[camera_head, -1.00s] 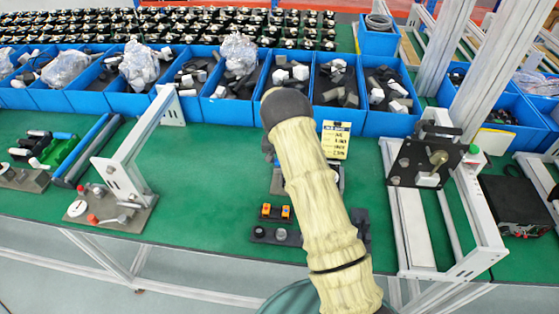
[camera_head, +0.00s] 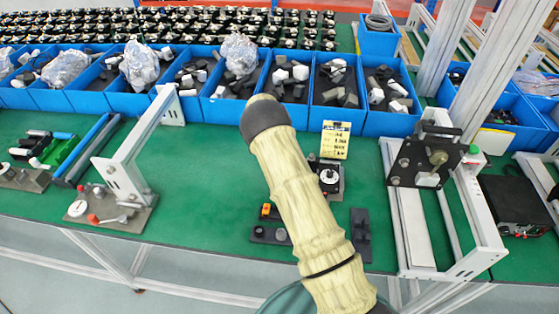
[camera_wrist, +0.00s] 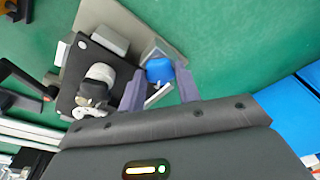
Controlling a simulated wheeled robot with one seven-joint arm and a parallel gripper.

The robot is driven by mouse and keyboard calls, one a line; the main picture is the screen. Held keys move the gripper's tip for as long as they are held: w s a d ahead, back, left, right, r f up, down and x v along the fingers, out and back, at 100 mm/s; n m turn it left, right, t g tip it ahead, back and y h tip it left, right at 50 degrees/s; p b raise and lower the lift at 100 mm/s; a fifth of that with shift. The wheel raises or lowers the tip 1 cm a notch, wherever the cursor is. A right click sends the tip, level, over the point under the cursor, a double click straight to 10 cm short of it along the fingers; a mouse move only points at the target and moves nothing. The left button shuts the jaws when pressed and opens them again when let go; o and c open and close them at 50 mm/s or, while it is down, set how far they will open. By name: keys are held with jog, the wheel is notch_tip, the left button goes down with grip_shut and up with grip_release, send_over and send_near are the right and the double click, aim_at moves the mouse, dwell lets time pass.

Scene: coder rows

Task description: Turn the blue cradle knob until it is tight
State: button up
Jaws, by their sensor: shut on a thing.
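The blue cradle knob (camera_wrist: 159,69) shows in the wrist view, at the edge of a dark fixture block (camera_wrist: 72,98) on a grey plate. My gripper (camera_wrist: 161,77) has one finger on each side of the knob and is shut on it. A white and black round part (camera_wrist: 98,82) sits on the block, left of the fingers. In the head view my arm's pale links hide the gripper and the knob. Part of a fixture with a round white and black top (camera_head: 329,178) shows just right of my arm.
Blue bins (camera_head: 228,108) of parts line the back of the green table (camera_head: 225,180). A yellow note card (camera_head: 335,140) stands behind the fixture. A grey angled frame (camera_head: 130,160) is at left, and a metal rig (camera_head: 425,165) at right. Small dark holders (camera_head: 270,233) sit near the front edge.

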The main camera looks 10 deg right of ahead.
jog(key=m+g, duration=0.1)
jog(key=m, duration=0.5)
jog(key=shift+w+f+b, duration=0.1)
jog(key=shift+b, duration=0.2)
jog(key=o, duration=0.9)
jog(key=shift+r+p, duration=1.35)
jog(key=shift+r, duration=1.2)
